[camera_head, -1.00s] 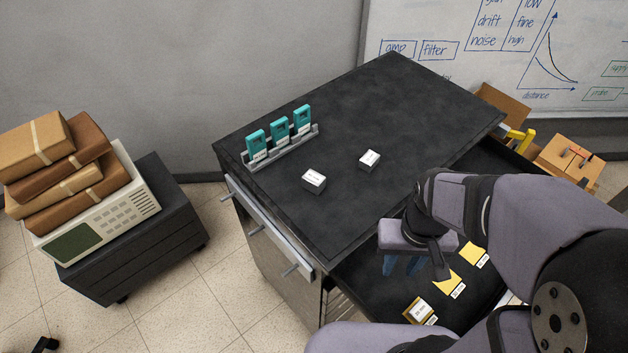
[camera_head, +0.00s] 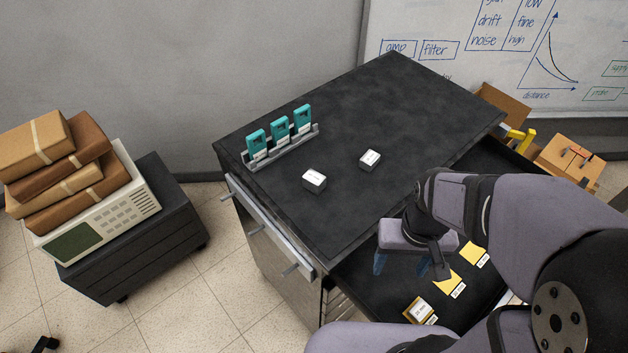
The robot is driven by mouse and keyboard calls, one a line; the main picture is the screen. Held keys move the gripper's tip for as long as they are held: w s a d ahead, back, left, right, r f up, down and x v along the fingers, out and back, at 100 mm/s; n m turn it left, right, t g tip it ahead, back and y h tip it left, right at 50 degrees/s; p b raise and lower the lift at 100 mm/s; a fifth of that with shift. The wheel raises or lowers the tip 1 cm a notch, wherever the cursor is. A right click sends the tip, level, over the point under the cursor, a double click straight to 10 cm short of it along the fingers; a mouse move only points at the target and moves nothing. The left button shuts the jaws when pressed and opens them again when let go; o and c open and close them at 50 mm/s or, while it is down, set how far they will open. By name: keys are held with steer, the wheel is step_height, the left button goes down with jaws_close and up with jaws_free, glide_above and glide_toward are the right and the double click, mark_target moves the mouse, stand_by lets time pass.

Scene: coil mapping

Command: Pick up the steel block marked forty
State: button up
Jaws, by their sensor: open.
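Two small white-topped blocks lie on the black cabinet top: a left block (camera_head: 314,181) and a right block (camera_head: 370,160). A third labelled block (camera_head: 419,309) sits on a yellow patch in the open drawer. The labels are too small to read, so I cannot tell which is marked forty. My gripper (camera_head: 402,267) is over the open drawer, pointing down, with its blue fingers spread apart and nothing seen between them. It is left of the bare yellow patches and away from the two blocks on top. My wrist and arm hide part of the drawer.
The open drawer (camera_head: 362,282) has yellow patches (camera_head: 447,283) with small labels. A grey rack (camera_head: 281,149) with teal devices stands at the cabinet top's left edge. The black cabinet top (camera_head: 390,100) is otherwise clear. A side cabinet with parcels stands at left.

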mark_target(314, 177)
steer(key=w+a+r+m, duration=0.1)
steer(key=w+a, duration=0.1)
steer(key=w, duration=0.2)
steer(key=w+a+r+m+b, duration=0.1)
steer(key=w+a, duration=0.2)
steer(key=w, duration=0.2)
steer(key=w+a+r+m+b, duration=0.1)
steer(key=w+a, duration=0.1)
steer(key=w, duration=0.3)
steer(key=shift+a+r, duration=0.2)
steer(key=shift+a, duration=0.05)
steer(key=w+a+m, duration=0.1)
steer(key=w+a, duration=0.1)
steer(key=a, duration=0.1)
steer(key=w+a+r+m+b, duration=0.1)
steer(key=w+a, duration=0.2)
steer(key=a, duration=0.1)
steer(key=w+a+r+m+b, duration=0.1)
steer(key=w+a, duration=0.2)
steer(key=a, duration=0.1)
steer(key=shift+r, duration=0.15)
steer(key=shift+w+a+r, duration=0.1)
steer(key=shift+a, duration=0.4)
steer(key=shift+d+f+p, duration=0.2)
steer(key=shift+f+p, duration=1.15)
steer(key=shift+f, duration=2.25)
steer(key=c, duration=1.3)
steer(key=shift+o, duration=0.2)
steer(key=shift+r, duration=0.1)
